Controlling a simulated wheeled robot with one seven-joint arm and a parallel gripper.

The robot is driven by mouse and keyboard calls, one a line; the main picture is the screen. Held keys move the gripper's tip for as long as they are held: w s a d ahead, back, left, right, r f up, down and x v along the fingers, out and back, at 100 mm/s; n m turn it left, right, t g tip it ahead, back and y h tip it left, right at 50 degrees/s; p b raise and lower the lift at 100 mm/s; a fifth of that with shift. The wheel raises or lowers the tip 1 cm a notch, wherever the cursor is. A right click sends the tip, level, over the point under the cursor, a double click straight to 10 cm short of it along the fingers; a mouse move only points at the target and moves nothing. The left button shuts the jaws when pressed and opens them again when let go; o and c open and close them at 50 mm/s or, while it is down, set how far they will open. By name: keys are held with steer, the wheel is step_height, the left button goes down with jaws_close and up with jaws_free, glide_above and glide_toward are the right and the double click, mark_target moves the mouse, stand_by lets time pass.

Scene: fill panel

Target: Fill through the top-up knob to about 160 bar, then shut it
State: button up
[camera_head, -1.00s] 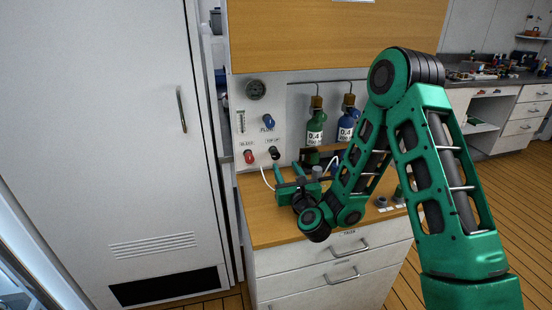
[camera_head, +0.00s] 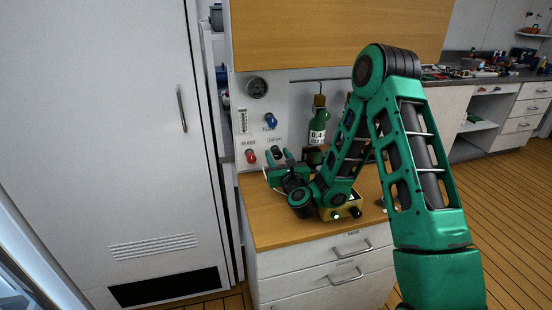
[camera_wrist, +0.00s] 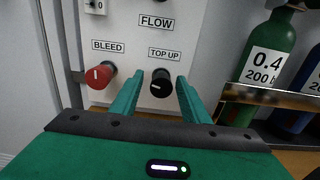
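The black top-up knob (camera_wrist: 161,84) sits under its TOP UP label on the white panel (camera_wrist: 200,45), with a pale pointer mark on its face. It also shows in the head view (camera_head: 276,151). My gripper (camera_wrist: 160,88) is open, one fingertip on each side of the knob with gaps. I cannot tell whether the tips reach around it or stop just short. In the head view my gripper (camera_head: 282,160) is close in front of the panel's lower part. The round dark pressure gauge (camera_head: 257,88) is at the panel's top; its reading is too small to tell.
The red bleed knob (camera_wrist: 100,75) is left of my gripper, and the blue flow knob (camera_head: 270,120) is above. A green cylinder (camera_head: 318,126) and a blue cylinder (camera_wrist: 297,100) stand to the right. The wooden counter (camera_head: 262,220) lies below my arm.

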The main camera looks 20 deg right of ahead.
steer(key=c, duration=0.8)
steer(key=shift+n, duration=1.3)
steer(key=shift+c, duration=0.2)
steer(key=o, duration=1)
steer(key=shift+s, duration=0.1)
